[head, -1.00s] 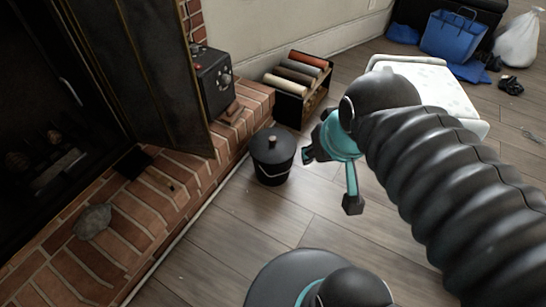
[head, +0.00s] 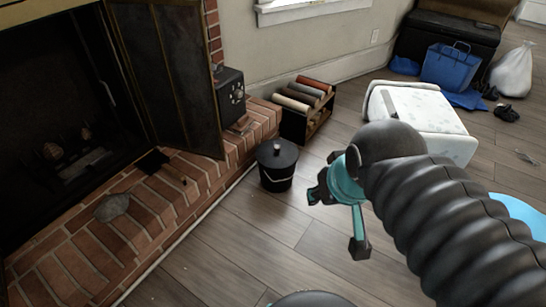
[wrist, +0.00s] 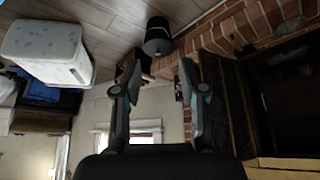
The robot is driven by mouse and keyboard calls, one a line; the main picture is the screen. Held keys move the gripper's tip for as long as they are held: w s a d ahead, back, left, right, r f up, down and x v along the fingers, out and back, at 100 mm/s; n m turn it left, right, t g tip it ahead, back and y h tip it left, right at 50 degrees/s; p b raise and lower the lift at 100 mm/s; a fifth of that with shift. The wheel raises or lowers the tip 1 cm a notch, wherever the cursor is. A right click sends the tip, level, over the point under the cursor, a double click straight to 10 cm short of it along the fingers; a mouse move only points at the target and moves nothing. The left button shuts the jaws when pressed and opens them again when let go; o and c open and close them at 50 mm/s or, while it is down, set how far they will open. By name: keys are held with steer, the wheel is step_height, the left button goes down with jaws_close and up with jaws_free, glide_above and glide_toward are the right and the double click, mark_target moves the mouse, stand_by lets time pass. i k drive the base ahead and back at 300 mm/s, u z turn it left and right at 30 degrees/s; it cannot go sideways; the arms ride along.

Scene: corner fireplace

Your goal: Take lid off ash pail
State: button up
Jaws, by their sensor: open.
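The black ash pail (head: 277,178) stands upright on the wood floor beside the brick hearth in the head view. Its dark lid (head: 277,154) with a small pale knob (head: 277,147) sits on top. My gripper (head: 335,222) is in the air to the right of the pail and nearer the camera, apart from it. In the wrist view my gripper (wrist: 156,88) has its two fingers spread with nothing between them. The pail (wrist: 158,40) shows beyond the fingertips there, near the top middle of the picture.
The brick hearth (head: 150,205) runs along the left, with an open fireplace screen (head: 170,75) and a black box (head: 231,97) on it. A rack of rolls (head: 303,125) stands behind the pail. A white patterned ottoman (head: 425,112) is to the right. Floor before the pail is clear.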

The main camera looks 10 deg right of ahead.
mark_target(273, 155)
steer(key=u, duration=0.3)
steer(key=i, duration=1.1)
